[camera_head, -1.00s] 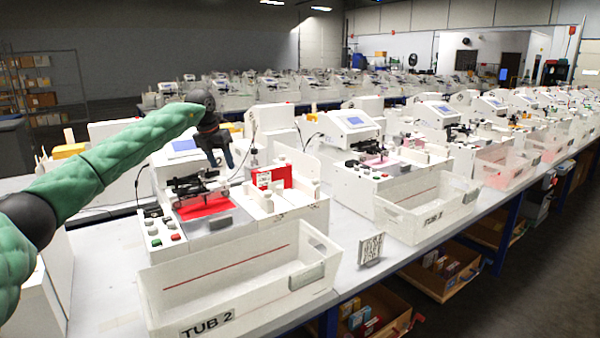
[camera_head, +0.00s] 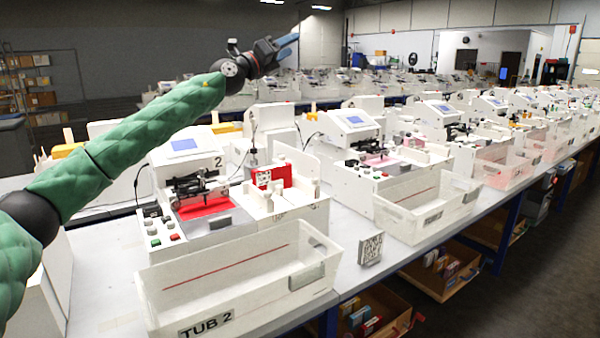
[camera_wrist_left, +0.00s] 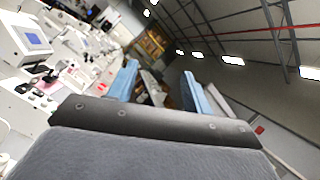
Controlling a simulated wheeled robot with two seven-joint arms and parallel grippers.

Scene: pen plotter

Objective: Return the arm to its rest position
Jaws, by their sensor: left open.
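My left arm in its green sleeve comes in from the left in the head view and reaches up to the right. My left gripper (camera_head: 288,46) is raised well above the machines and points away to the upper right. In the left wrist view its two blue fingers (camera_wrist_left: 160,88) stand apart with nothing between them. Below the arm stands the plotter machine marked 2 (camera_head: 190,180), with a red sheet (camera_head: 205,207) on its bed. The gripper is clear of the machine. My right gripper is not in view.
A clear tub labelled TUB 2 (camera_head: 208,327) stands at the front of the bench (camera_head: 105,290). A small code stand (camera_head: 370,249) is to its right. More machines and tubs line the bench to the right. The air around the gripper is free.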

